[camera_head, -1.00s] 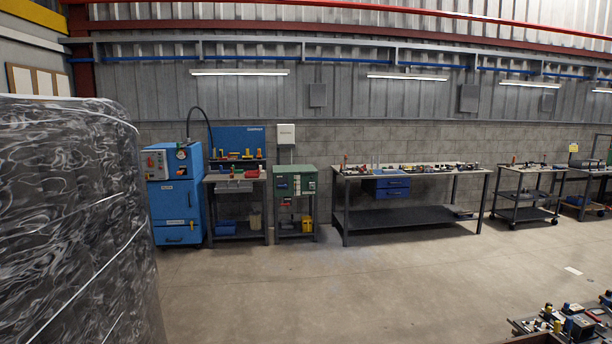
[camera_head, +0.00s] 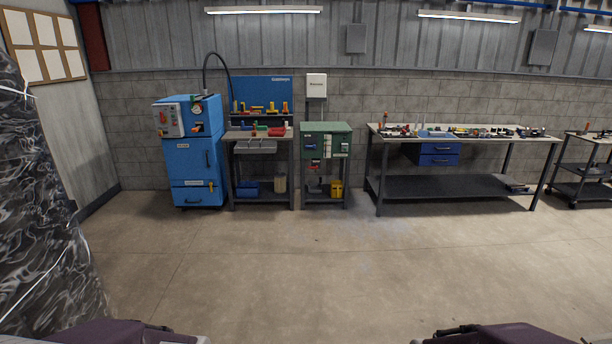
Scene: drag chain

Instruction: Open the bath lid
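I cannot tell for certain which thing is the bath. A green cabinet (camera_head: 326,143) with a flat closed top and small panels on its front stands on a dark stand against the back wall. A blue cabinet (camera_head: 196,158) with a control box and gauge stands left of it, its doors shut. Between them is a workbench (camera_head: 247,135) with a grey tray and a blue back panel. Parts of my arms show at the bottom edge, far from all of these. Neither gripper is in view.
A tall plastic-wrapped stack (camera_head: 45,230) stands close on the left. A long workbench (camera_head: 440,185) with blue drawers and small items stands right of the green cabinet, and a dark cart (camera_head: 590,170) beyond it. The concrete floor (camera_head: 300,270) ahead is clear.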

